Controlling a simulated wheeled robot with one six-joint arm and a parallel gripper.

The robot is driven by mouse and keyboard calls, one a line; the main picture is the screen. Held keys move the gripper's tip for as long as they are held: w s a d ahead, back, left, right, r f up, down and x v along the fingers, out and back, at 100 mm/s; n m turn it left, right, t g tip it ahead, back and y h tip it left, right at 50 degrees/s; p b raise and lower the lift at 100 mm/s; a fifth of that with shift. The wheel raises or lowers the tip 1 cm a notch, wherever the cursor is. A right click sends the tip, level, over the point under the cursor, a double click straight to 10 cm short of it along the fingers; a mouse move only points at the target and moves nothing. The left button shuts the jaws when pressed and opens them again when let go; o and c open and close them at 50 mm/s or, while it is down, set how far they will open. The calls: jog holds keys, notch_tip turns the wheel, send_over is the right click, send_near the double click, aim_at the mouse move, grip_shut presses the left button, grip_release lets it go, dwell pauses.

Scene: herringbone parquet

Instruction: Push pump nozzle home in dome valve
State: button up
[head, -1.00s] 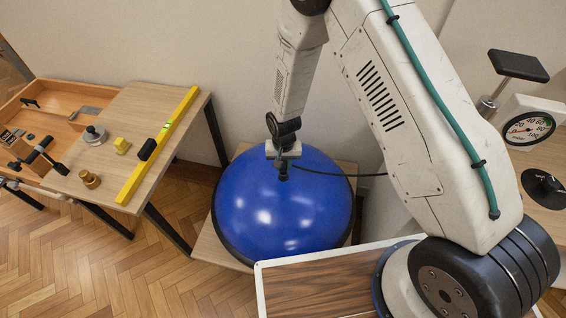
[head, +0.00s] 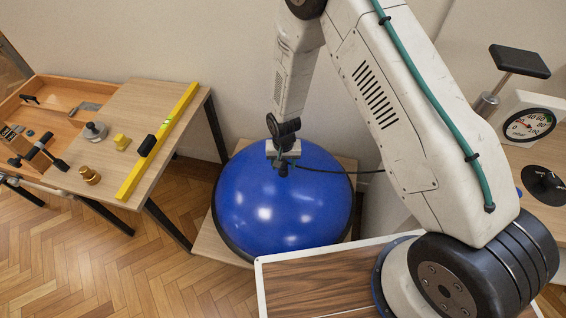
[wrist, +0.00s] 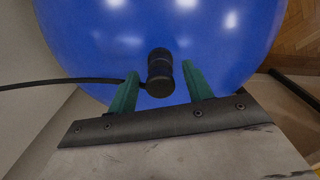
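A large glossy blue dome (head: 250,215) sits on a low wooden board. It fills much of the wrist view (wrist: 210,40). The black pump nozzle (wrist: 160,73) stands at the dome's upper face, with a thin black hose running off to the left in the wrist view. My gripper (wrist: 160,70) has its two green fingers on either side of the nozzle, with a visible gap on each side. In the head view my gripper (head: 283,167) is over the dome's upper part. The valve is hidden by the nozzle, so I cannot tell how deep the nozzle sits.
On the left a wooden table (head: 155,95) bears a yellow spirit level (head: 160,135), brass and grey weights and a tray. At the right stand a dial gauge (head: 530,124) and a black disc (head: 543,182). A wood-topped panel (head: 310,285) lies in front. The wall is close behind the dome.

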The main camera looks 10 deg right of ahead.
notch_tip(320, 180, up, 8)
jog(key=shift+f, duration=0.1)
dwell(0.5)
dwell(0.4)
jog(key=s+d+r, duration=0.5)
jog(key=s+r, duration=0.4)
jog(key=r, duration=0.5)
jog(key=s+d+r+n+t, duration=0.1)
jog(key=s+d+r, duration=0.5)
jog(key=s+r, duration=0.4)
jog(key=s+d+r, duration=0.6)
jog(key=s+r, duration=0.4)
jog(key=r, duration=0.8)
jog(key=shift+s+d, duration=0.15)
jog(key=shift+d, duration=0.1)
